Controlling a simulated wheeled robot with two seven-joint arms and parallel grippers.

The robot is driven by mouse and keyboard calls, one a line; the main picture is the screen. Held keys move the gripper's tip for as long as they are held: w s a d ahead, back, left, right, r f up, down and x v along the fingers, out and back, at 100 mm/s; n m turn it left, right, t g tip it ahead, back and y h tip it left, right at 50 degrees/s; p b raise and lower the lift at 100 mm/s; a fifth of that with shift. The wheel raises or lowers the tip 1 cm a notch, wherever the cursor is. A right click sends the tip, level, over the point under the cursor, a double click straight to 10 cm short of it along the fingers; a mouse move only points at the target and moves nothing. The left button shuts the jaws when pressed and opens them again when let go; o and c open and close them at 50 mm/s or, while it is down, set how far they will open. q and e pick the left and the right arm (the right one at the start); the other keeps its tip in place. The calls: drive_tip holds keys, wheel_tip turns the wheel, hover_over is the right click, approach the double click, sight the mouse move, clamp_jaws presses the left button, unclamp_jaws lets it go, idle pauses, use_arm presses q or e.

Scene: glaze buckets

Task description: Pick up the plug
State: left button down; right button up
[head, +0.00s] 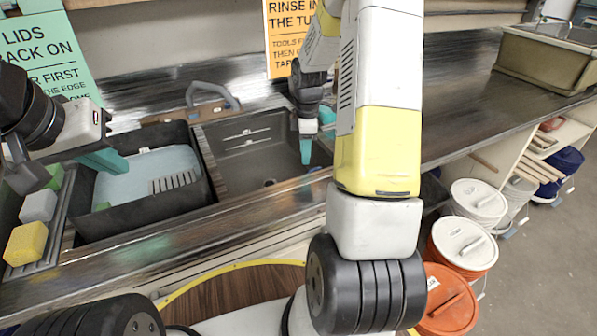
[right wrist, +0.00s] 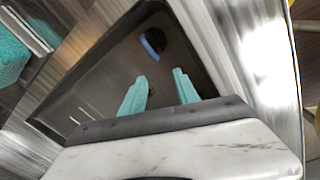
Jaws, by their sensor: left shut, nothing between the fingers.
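My right gripper (head: 306,148) reaches down over the empty dark sink basin (head: 243,137). In the right wrist view its teal fingers (right wrist: 160,86) are apart with nothing between them. Ahead of the fingertips, at the basin's end, is a dark round thing with a blue part (right wrist: 152,42). It may be the plug, but I cannot tell it from the drain for sure. In the head view a small dark spot (head: 270,182) shows on the basin floor.
The left basin (head: 140,216) holds pale blue water and a grey ribbed thing. Sponges (head: 25,243) lie on a rack at the left. A tap (head: 210,92) stands behind the basins. Lidded buckets (head: 462,245) stand at the right. The right counter (head: 460,110) is mostly clear.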

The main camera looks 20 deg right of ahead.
drive_tip(key=f, duration=0.2)
drive_tip(key=d+f+n, duration=0.1)
drive_tip(key=f, duration=0.2)
drive_tip(key=w+d+f+n, duration=0.1)
drive_tip(key=f, duration=0.1)
drive_tip(key=shift+f+g, duration=0.2)
drive_tip(key=shift+g, duration=0.2)
drive_tip(key=f, duration=0.7)
drive_tip(key=shift+s+a+f, duration=0.1)
drive_tip(key=shift+a+f, duration=0.05)
drive_tip(key=shift+a, duration=0.1)
clamp_jaws()
